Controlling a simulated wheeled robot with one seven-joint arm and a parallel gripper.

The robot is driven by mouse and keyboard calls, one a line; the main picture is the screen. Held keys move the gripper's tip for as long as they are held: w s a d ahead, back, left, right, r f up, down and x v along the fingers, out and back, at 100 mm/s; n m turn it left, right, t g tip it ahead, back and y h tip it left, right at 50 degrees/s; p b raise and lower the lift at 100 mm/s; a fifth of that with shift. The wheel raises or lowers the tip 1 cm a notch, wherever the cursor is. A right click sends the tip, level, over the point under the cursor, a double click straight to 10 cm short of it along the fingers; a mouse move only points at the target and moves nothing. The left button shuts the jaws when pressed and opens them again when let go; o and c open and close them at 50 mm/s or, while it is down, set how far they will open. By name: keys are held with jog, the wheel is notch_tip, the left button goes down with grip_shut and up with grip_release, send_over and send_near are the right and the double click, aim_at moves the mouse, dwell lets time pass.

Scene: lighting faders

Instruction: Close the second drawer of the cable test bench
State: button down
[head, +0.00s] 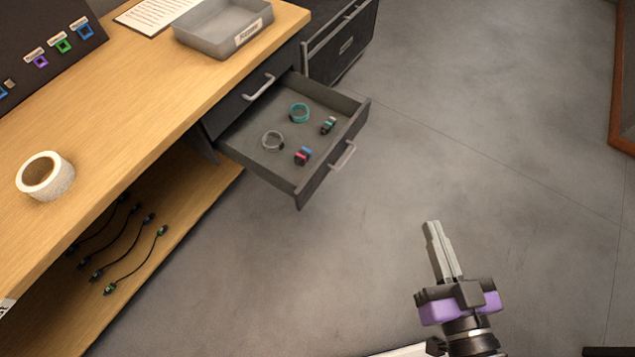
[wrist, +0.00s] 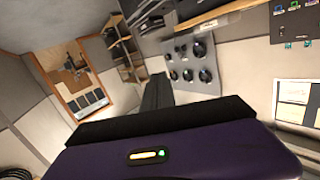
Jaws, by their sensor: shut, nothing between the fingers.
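The cable test bench (head: 140,100) has a wooden top and fills the left of the head view. Its lower drawer (head: 326,176) is pulled out, with a bar handle (head: 343,155) on its dark front. Inside lie a teal cable coil (head: 299,113), a grey coil (head: 272,140) and small connectors (head: 303,156). Above it, an upper drawer with a handle (head: 259,88) is shut. My gripper (head: 432,226) is shut and empty, over open floor to the right of and nearer than the open drawer, apart from it. The wrist view shows the gripper's fingers (wrist: 157,92) against a wall.
A tape roll (head: 45,176) and a grey tray (head: 223,27) stand on the bench top. Several cables (head: 135,260) lie on the lower shelf. A dark cabinet (head: 340,45) stands behind the open drawer. The floor (head: 480,130) to the right is clear.

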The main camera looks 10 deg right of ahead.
jog(key=w+d+f+m+g, duration=0.1)
jog(key=w+f+m, duration=0.15)
jog(key=w, duration=0.35)
jog(key=w+d+f+m+g, duration=0.1)
jog(key=w+f, duration=0.3)
jog(key=w, duration=0.2)
jog(key=m+g+y+b, duration=0.2)
jog(key=m+g+y, duration=0.2)
jog(key=g+y, duration=0.4)
send_near(307, 186)
jog(key=s+f+x, duration=0.1)
jog(key=x, duration=0.3)
jog(key=shift+w+a+n, duration=0.15)
jog(key=shift+w+a, duration=0.1)
jog(key=shift+w, duration=0.25)
jog(key=shift+w+a+n, duration=0.1)
jog(key=shift+w+a, duration=0.2)
jog(key=shift+w, duration=0.2)
